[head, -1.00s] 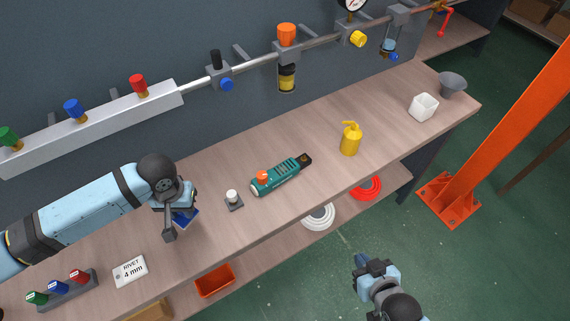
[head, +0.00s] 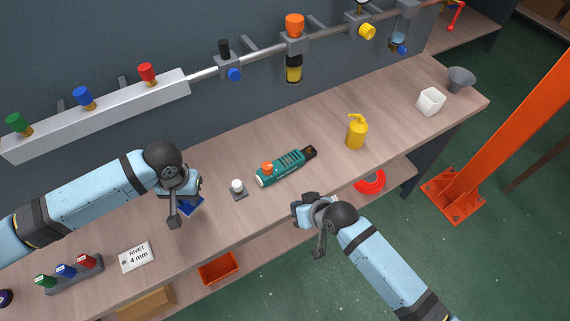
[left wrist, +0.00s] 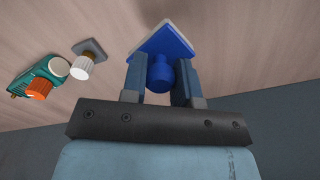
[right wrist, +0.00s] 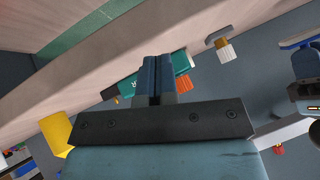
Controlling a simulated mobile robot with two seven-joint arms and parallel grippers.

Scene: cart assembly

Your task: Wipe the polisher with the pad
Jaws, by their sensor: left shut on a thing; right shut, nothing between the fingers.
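The polisher (head: 283,168) is a teal tool with an orange knob and a dark end, lying on the bench. It also shows at the left edge of the left wrist view (left wrist: 36,82) and partly behind my fingers in the right wrist view (right wrist: 182,62). The pad (left wrist: 165,45) is blue with a pale underside and a round blue grip. My left gripper (left wrist: 162,80) is shut on that grip, left of the polisher; the pad shows under it in the head view (head: 192,207). My right gripper (head: 300,210) is shut and empty, in front of the polisher near the bench's front edge.
A small white-capped item on a grey base (head: 238,189) stands between the pad and the polisher. A yellow bottle (head: 357,132) stands right of the polisher. A rail with valves (head: 294,45) runs along the back.

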